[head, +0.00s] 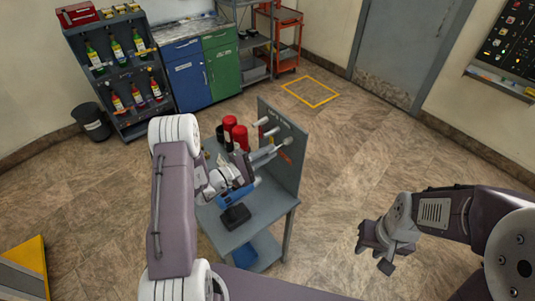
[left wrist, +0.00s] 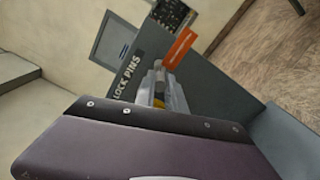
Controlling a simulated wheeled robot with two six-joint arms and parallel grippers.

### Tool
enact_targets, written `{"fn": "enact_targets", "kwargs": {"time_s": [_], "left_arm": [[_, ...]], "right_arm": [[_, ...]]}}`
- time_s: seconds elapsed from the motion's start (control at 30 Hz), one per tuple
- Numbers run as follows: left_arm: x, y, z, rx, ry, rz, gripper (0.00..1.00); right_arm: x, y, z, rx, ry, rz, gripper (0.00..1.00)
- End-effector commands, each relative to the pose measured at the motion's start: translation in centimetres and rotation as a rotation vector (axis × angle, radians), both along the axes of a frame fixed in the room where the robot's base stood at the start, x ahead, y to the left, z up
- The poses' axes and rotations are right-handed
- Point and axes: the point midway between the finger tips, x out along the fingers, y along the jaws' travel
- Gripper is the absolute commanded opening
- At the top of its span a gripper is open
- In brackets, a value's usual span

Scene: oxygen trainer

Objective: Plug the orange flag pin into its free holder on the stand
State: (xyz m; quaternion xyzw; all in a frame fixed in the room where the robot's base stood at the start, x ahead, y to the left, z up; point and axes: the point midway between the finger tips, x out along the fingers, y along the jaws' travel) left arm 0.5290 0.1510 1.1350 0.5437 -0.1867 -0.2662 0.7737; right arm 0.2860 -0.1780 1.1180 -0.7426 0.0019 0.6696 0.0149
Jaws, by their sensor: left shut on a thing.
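The grey stand (head: 283,178) has an upright back panel, lettered LOCK PINS in the left wrist view (left wrist: 128,74). Pale holders (head: 262,122) stick out from this panel. My left gripper (head: 268,152) is shut on the pin, close to the panel. An orange flag (left wrist: 181,47) shows just beyond the fingertips (left wrist: 163,88) in the left wrist view, with orange also beside them in the head view (head: 286,143). The fingers hide much of the pin, and I cannot tell whether its tip touches a holder. My right gripper (head: 374,250) is open and empty, away from the stand.
Two red cylinders (head: 235,136) stand on the stand behind my left wrist. A blue device (head: 232,197) on a dark base stands at its front. A bottle rack (head: 115,65), cabinets (head: 205,72) and an orange cart (head: 288,40) line the far wall. The floor right of the stand is clear.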

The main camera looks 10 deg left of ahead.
Motion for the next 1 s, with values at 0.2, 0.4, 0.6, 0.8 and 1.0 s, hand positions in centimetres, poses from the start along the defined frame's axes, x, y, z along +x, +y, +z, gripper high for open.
{"fn": "enact_targets", "kwargs": {"time_s": [0.2,0.4,0.6,0.8,1.0], "left_arm": [[0.0,-0.01,0.04,0.0,0.0,0.0,0.0],[0.01,0.0,0.0,0.001,-0.001,0.0,0.0],[0.03,0.03,-0.03,0.003,-0.003,0.0,0.0],[0.03,0.04,0.07,0.003,-0.003,0.0,0.0],[0.03,0.04,0.05,0.003,-0.003,0.0,0.0]], "right_arm": [[0.0,0.0,0.03,0.0,0.0,0.0,0.32],[0.0,0.0,-0.1,0.0,0.0,0.0,0.32],[0.0,0.0,-0.62,0.0,0.0,0.0,0.32],[0.0,0.0,-0.52,0.0,0.0,0.0,0.32],[0.0,0.0,-0.56,0.0,0.0,0.0,0.32]]}}
